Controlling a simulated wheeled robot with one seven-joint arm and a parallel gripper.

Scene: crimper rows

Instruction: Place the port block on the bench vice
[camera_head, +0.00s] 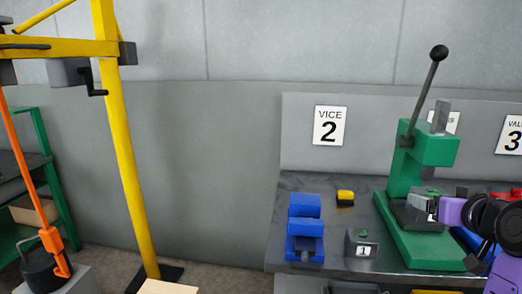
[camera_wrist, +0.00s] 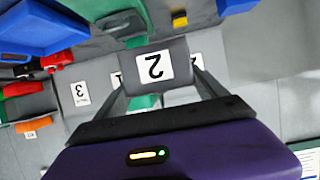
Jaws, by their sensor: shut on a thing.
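My gripper (camera_wrist: 158,85) is shut on a grey port block (camera_wrist: 178,48) with a white label reading 2. In the head view the held block (camera_head: 420,208) shows in front of the green press, with a green part on top; whether it touches the press cannot be told. The blue bench vice (camera_head: 305,228) is on the bench at the left, below the sign VICE 2, apart from my gripper. Its blue edge also shows at the top of the wrist view (camera_wrist: 233,5). A similar grey block labelled 1 (camera_head: 360,242) stands right of the vice.
The green press (camera_head: 398,180) with its raised lever stands between the vice and my gripper. A small yellow-and-black item (camera_head: 345,197) lies behind the block labelled 1. A blue container (camera_wrist: 45,25) is in the wrist view. A yellow frame (camera_head: 122,150) stands left of the bench.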

